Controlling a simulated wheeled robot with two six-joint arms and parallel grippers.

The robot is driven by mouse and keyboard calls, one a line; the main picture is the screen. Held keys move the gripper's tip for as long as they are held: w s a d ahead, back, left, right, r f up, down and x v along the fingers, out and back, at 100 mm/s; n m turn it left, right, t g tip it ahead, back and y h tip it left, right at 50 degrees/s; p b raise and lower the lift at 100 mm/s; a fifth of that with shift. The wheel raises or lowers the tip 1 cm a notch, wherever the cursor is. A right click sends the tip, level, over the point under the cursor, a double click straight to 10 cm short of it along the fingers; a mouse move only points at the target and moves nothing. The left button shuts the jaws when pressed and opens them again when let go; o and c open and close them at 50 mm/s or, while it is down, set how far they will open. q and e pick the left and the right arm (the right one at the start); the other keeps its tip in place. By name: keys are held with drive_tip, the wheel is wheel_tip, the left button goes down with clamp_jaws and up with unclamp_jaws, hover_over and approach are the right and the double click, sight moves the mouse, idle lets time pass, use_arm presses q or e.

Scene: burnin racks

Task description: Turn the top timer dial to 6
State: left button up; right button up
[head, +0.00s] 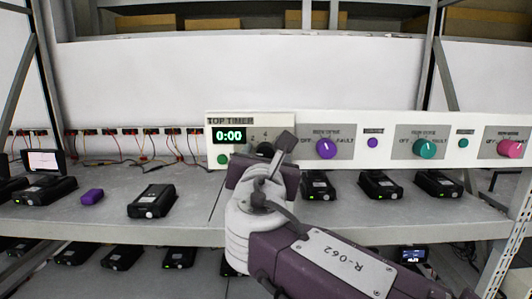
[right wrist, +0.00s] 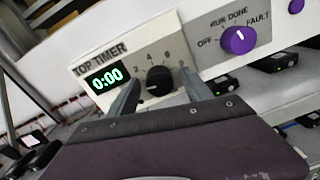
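The top timer panel (head: 212,147) is at the left end of the white strip, and its display (head: 229,135) reads 0:00. In the right wrist view the black timer dial (right wrist: 158,82) sits on a grey plate with numbers around it, 2, 4, 6 and 8 among them. A small pale mark on the dial seems to point lower left. My right gripper (right wrist: 160,80) is open, one finger at each side of the dial; I cannot tell whether they touch it. In the head view my right gripper (head: 268,150) hides most of the dial. My left gripper is not in view.
A purple knob (head: 326,148), a teal knob (head: 424,149) and a pink knob (head: 510,148) are along the strip to the right. A green button (head: 222,159) is below the display. Several black devices stand on the grey shelf (head: 100,215), around and below the strip.

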drive_tip(key=shift+a, duration=0.1)
clamp_jaws()
drive_tip(key=shift+f+m+b, duration=0.2)
drive_tip(key=shift+m+b, duration=1.3)
drive_tip(key=shift+m, duration=0.3)
drive_tip(key=m+b, duration=0.3)
drive_tip(key=m, duration=0.2)
drive_tip(key=m+b, duration=0.2)
drive_tip(key=m, duration=0.2)
drive_tip(key=shift+d, duration=0.2)
drive_tip(key=m+b, duration=0.1)
drive_tip(key=m, duration=0.2)
drive_tip(key=shift+y, duration=0.3)
drive_tip(key=shift+m+b, duration=1.3)
drive_tip(key=shift+m, duration=2.3)
